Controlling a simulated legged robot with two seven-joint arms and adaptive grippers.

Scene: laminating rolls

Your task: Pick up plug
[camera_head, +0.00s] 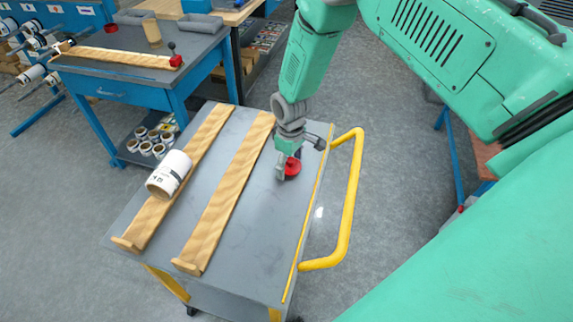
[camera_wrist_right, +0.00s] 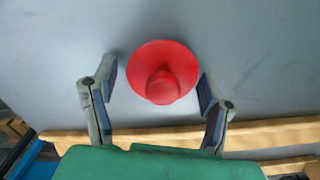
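The plug is a red round piece with a flange and a narrower knob (camera_head: 292,167), standing on the grey top of the cart. It also shows in the right wrist view (camera_wrist_right: 163,72), between the two fingers. My right gripper (camera_head: 289,168) is low over the cart top at the plug. In the right wrist view its fingers (camera_wrist_right: 158,85) are spread, one on each side of the plug, with gaps between them and the red flange. My left gripper is not in view.
Two wooden rails (camera_head: 228,190) lie along the cart top (camera_head: 262,230), left of the plug. A white labelled roll (camera_head: 170,174) rests on the left rail. A yellow handle (camera_head: 349,205) is at the right. A blue workbench (camera_head: 150,92) stands behind.

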